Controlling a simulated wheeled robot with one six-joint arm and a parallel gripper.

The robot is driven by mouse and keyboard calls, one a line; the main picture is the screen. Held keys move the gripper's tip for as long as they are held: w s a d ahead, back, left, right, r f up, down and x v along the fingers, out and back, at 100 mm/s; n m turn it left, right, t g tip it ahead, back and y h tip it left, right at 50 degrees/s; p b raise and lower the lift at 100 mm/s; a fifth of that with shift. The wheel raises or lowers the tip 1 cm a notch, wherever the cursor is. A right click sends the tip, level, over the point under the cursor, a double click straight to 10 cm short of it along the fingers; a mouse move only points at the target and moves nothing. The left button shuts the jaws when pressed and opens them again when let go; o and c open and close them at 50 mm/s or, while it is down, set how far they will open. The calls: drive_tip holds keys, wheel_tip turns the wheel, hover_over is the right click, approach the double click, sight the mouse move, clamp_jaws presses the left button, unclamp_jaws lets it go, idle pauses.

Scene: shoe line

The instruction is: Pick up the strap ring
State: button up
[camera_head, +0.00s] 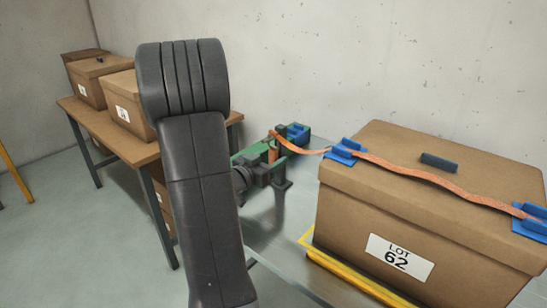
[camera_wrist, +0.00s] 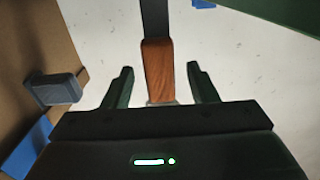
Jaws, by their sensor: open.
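In the wrist view, my gripper (camera_wrist: 160,72) is open, with its two dark green fingers apart. A brown, wood-like block (camera_wrist: 157,72) on a dark bar (camera_wrist: 156,20) stands between the fingers, with gaps on both sides. An orange strap (camera_head: 420,177) runs over the box marked LOT 62 (camera_head: 345,205) and off its left edge toward a green and blue device (camera_head: 296,134). I cannot make out a clear ring shape in either view. My arm blocks part of the head view.
Blue corner pieces (camera_head: 345,150) sit under the strap on the box edges. A dark grey block (camera_head: 439,162) lies on the lid; it also shows in the wrist view (camera_wrist: 55,88). A wooden table (camera_head: 118,138) with boxes stands at left. A pale wall is behind.

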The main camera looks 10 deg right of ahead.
drive_tip(key=shift+w+d, duration=0.3)
drive_tip(key=shift+d, duration=0.1)
drive_tip(key=c, duration=1.1)
drive_tip(key=shift+r, duration=0.15)
